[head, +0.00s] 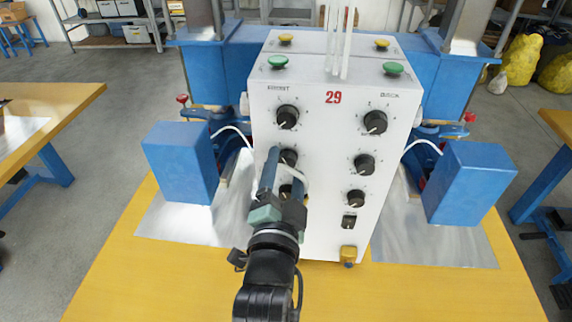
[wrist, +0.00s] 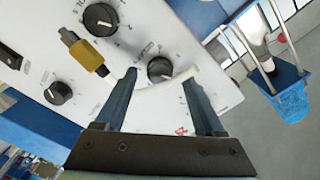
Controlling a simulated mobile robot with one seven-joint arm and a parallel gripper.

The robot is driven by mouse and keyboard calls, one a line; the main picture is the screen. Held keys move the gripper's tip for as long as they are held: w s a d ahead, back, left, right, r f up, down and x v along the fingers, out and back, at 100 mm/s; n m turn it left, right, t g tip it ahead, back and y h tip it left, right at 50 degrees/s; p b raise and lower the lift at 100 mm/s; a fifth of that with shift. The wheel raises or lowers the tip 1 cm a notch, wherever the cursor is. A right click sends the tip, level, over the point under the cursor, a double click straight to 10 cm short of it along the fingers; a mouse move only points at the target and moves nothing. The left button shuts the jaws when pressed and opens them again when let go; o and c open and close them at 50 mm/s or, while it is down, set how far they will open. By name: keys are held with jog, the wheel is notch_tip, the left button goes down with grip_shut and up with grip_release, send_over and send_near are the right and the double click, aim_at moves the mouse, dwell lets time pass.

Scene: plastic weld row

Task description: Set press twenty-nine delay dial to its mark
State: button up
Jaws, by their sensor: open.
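Press twenty-nine's white control box (head: 331,155) carries a red 29 and black dials in two columns. The left column has an upper dial (head: 287,117), a middle dial (head: 288,156) and a lower one partly hidden by my gripper. The right column has an upper dial (head: 375,122), a middle dial (head: 364,165) and a lower dial (head: 355,198). I cannot read which is the delay dial, nor its mark. My gripper (head: 282,168) is open in front of the left column. In the wrist view, one dial (wrist: 160,69) shows between the open fingertips (wrist: 160,78); contact is unclear.
A white curved strip (wrist: 165,91) crosses between my fingers. Blue housings (head: 180,163) (head: 471,182) flank the box, with white cables. A brass-coloured fitting (head: 348,255) juts from the box's lower front. Green buttons (head: 278,62) sit on top. The yellow table's front (head: 400,295) is clear.

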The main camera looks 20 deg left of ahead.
jog(key=shift+w+a, duration=0.1)
jog(key=shift+w, duration=0.15)
grip_shut()
jog(key=shift+n, duration=0.3)
